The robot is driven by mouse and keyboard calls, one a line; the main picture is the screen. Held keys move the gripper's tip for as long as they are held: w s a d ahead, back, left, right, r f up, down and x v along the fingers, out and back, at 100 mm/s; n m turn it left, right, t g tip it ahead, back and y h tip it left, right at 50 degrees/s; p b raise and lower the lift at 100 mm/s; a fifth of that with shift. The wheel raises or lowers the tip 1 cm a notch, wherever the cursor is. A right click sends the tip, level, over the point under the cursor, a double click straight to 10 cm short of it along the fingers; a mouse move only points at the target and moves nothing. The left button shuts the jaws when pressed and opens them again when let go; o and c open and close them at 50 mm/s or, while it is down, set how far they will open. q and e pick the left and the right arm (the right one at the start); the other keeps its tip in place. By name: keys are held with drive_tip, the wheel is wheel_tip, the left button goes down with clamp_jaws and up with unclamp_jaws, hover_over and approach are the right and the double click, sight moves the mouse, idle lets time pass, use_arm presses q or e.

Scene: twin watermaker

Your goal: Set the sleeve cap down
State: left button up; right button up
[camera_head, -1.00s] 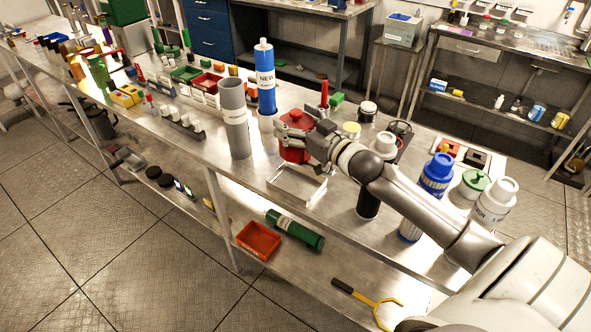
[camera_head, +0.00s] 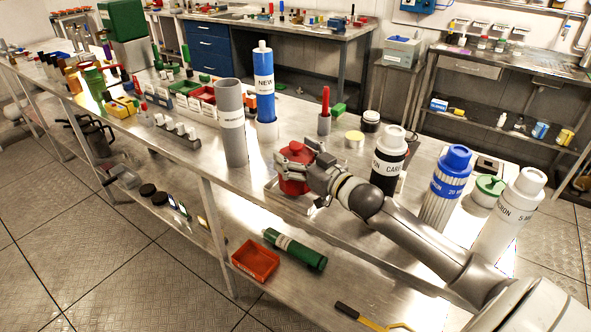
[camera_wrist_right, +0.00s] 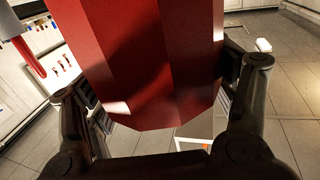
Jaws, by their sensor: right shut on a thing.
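The red sleeve cap (camera_head: 294,180) is over the front part of the steel bench, upright. It fills the middle of the right wrist view as a red faceted body (camera_wrist_right: 150,60). My right gripper (camera_head: 308,168) is shut on it, with fingers on both sides in the wrist view (camera_wrist_right: 160,105). A shallow metal tray (camera_head: 303,206) lies beneath the cap and is mostly hidden by the cap and my arm. I cannot tell whether the cap touches it. My left gripper is not in view.
A grey sleeve (camera_head: 232,135) and a blue cartridge marked NEW (camera_head: 264,90) stand left of the cap. A black-labelled cartridge (camera_head: 388,160), a blue-capped one (camera_head: 445,190) and a white one (camera_head: 510,215) stand right. A red-handled tool (camera_head: 325,105) stands behind.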

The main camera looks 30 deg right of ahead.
drive_tip(key=shift+f+b, duration=1.15)
drive_tip(key=shift+f, duration=0.35)
drive_tip(key=shift+r, duration=0.1)
drive_tip(key=o, duration=1)
drive_tip(key=shift+s+d, duration=0.1)
drive_tip(key=shift+s, duration=0.45)
drive_tip(key=shift+s+d, duration=0.25)
drive_tip(key=shift+s, duration=1.55)
drive_tip(key=shift+s+d, duration=0.2)
drive_tip(key=shift+s, duration=1.6)
drive_tip(key=shift+s+d, duration=0.25)
drive_tip(key=shift+s, duration=1.55)
